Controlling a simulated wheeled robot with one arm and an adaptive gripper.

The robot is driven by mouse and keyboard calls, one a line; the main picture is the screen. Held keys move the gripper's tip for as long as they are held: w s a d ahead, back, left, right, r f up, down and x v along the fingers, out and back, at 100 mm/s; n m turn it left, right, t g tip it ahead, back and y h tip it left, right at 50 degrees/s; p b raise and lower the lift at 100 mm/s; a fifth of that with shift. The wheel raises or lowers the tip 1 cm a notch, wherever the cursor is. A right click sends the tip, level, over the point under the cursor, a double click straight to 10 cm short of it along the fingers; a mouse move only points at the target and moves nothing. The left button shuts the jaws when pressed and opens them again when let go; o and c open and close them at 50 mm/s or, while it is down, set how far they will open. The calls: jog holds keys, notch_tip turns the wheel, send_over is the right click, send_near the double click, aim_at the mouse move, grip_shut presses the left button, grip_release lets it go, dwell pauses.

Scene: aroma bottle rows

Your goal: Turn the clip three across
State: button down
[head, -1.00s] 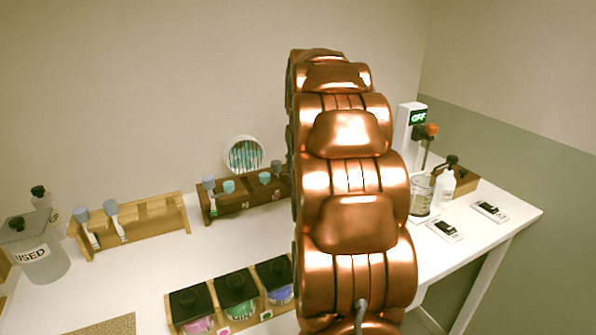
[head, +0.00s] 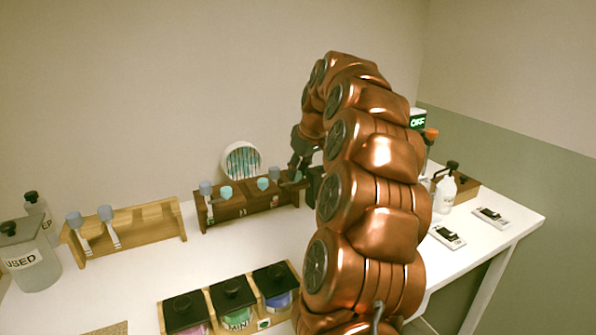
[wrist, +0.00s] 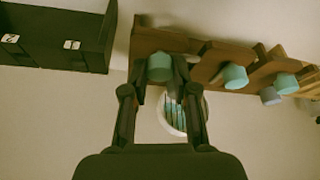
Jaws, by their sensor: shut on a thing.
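My gripper (head: 296,172) is at the right end of a dark brown wooden rack (head: 245,208) in the head view. In the wrist view its two fingers (wrist: 160,75) close on a teal-topped piece (wrist: 159,68) at the rack's end. The piece is still at the rack; its lower part is hidden. Other teal tops (head: 226,192) and grey tops (head: 206,187) stand along the rack. They also show to the right in the wrist view, as a teal top (wrist: 235,76) and a grey top (wrist: 270,96). I cannot tell which piece is the clip.
A round white dish with teal stripes (head: 242,160) is behind the rack. A lighter wooden rack (head: 150,222) stands left. Black-lidded boxes (head: 232,290) stand in front. A black box (wrist: 60,40) is beside the rack. Switches (head: 446,237) and a bottle (head: 444,192) are at the right.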

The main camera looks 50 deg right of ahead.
dwell(0.3)
jog(key=c, duration=0.9)
grip_release()
jog(key=shift+r, duration=0.1)
jog(key=v, duration=1.2)
jog(key=shift+s, duration=0.1)
